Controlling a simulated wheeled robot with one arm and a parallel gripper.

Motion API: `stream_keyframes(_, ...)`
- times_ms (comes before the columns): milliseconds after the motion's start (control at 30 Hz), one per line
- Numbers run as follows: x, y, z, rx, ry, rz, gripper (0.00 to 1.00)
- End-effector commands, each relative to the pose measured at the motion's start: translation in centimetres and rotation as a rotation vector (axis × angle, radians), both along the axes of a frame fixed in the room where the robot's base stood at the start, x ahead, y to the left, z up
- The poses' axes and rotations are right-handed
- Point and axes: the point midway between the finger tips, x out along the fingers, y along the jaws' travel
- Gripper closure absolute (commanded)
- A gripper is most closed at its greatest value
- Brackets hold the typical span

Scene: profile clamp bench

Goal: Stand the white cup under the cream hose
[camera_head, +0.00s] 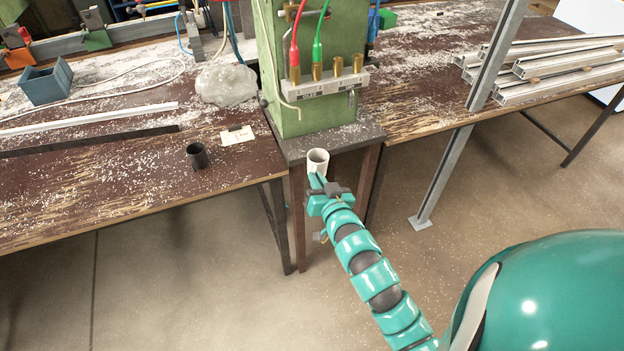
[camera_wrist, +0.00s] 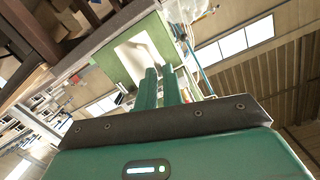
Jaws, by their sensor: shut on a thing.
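The white cup (camera_head: 318,162) is upright in the head view, at the front edge of the green machine's dark base plate. My gripper (camera_head: 317,181) is shut on its near side. In the wrist view the pale cup (camera_wrist: 138,55) shows beyond the tips of my gripper (camera_wrist: 161,72). I cannot tell whether the cup's bottom touches anything. A thin cream hose (camera_head: 290,112) appears to curve down at the left end of the grey fitting block, behind and left of the cup. The cup is not beneath it.
The green machine (camera_head: 300,125) carries a block with red and green hoses and brass fittings. A dark cup (camera_head: 197,155) and a paper label (camera_head: 237,136) lie on the left table. A grey post (camera_head: 450,165) stands to the right. The base plate (camera_head: 345,137) has bare room.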

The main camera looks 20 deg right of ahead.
Motion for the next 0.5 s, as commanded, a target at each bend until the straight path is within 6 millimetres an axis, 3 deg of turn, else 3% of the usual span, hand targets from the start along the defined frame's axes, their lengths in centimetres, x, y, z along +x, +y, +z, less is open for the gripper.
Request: stream_keyframes(500, 3.4, 0.2, -0.9, -0.001, 0.001, 0.001, 1.0)
